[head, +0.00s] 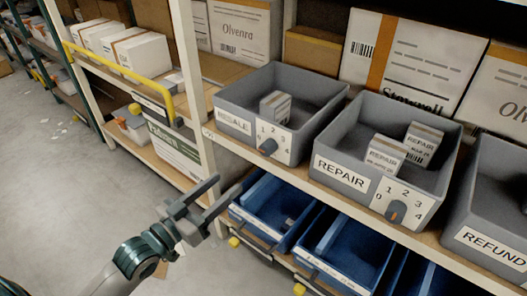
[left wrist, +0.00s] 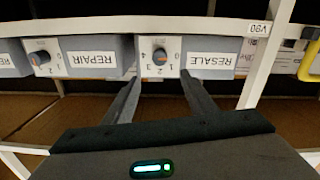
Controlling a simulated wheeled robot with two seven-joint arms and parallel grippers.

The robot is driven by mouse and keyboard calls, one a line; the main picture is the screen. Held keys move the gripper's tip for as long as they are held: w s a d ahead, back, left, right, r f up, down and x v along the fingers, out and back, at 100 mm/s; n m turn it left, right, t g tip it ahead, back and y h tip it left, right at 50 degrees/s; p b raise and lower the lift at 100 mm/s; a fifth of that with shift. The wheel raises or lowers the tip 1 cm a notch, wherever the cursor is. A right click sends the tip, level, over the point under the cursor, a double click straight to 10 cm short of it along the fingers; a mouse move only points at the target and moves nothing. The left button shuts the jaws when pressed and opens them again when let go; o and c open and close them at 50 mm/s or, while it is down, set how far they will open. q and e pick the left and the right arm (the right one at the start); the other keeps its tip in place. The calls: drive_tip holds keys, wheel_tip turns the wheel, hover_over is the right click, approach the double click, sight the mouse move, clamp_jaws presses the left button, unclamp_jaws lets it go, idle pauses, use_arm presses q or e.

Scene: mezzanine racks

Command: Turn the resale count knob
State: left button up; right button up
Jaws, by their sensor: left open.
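The resale bin (head: 234,122) is a grey bin on the shelf with a RESALE label. Its dark resale count knob (head: 267,147) sits on a white plate with numbers on the bin's front. In the left wrist view, which is upside down, the resale count knob (left wrist: 160,57) has an orange mark; I cannot tell exactly which number it points to. My left gripper (head: 228,186) is open and empty, below and left of the knob in the head view. In the left wrist view its fingers (left wrist: 160,80) lie either side of the knob's line, apart from it.
A grey repair bin (head: 335,177) with its own knob (head: 396,212) stands to the right, then a refund bin (head: 490,245). Blue bins (head: 262,205) sit on the shelf below. A white rack post (head: 190,80) and yellow rail (head: 120,70) are at left.

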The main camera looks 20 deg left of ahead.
sight(264, 152)
use_arm(q)
drive_tip(key=shift+w, duration=0.1)
drive_tip(key=p+x, duration=0.1)
drive_tip(key=x, duration=1.5)
drive_tip(key=shift+w, duration=0.15)
drive_tip(key=shift+w+d, duration=0.2)
drive_tip(key=shift+w, duration=0.15)
use_arm(e)
drive_tip(key=f, duration=0.2)
drive_tip(key=s+f, duration=0.1)
drive_tip(key=shift+d+f, duration=0.1)
drive_tip(key=shift+d, duration=0.15)
use_arm(q)
drive_tip(key=c, duration=1)
drive_tip(key=shift+c, duration=0.2)
use_arm(e)
drive_tip(key=shift+s, duration=0.1)
